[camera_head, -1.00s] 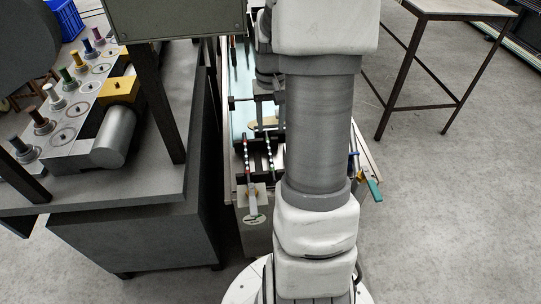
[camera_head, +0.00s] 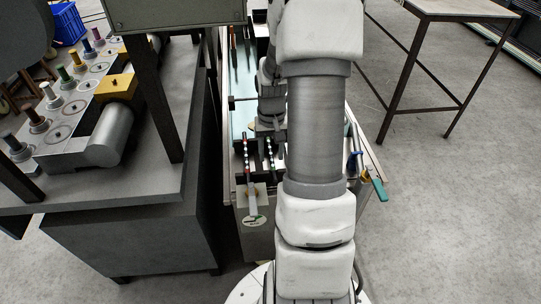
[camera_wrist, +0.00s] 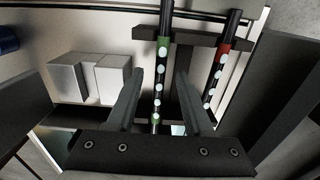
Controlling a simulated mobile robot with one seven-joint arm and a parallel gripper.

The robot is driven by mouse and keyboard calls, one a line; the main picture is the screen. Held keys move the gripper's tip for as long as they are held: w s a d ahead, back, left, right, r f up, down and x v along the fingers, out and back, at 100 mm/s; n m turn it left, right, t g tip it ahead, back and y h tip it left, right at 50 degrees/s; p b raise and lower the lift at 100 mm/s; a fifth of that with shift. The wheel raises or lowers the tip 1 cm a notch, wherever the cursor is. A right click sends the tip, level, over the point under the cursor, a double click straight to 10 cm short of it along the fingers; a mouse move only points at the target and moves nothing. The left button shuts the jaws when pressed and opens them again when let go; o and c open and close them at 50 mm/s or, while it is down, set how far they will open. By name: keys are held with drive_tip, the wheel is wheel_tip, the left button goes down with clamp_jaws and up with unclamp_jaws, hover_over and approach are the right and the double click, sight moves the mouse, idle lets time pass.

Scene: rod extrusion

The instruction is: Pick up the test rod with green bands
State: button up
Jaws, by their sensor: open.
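The test rod with green bands (camera_wrist: 161,62) is dark with white dots and a green band near each visible end. In the wrist view it runs lengthwise between the two open fingers of my gripper (camera_wrist: 160,76). The fingers are apart on either side of it in the picture; I cannot tell how far below them it lies. In the head view the green-banded rod (camera_head: 270,150) shows just left of my arm, and my gripper is mostly hidden there.
A similar rod with red bands (camera_wrist: 220,65) lies right of the green one, outside the fingers. A dark support bar (camera_wrist: 190,36) crosses under both rods. Pale blocks (camera_wrist: 90,78) stand to the left. A grey bench (camera_head: 190,165) with coloured-top pieces stands left in the head view.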

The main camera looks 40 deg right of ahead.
clamp_jaws()
drive_tip(key=shift+r, duration=0.1)
idle(0.3)
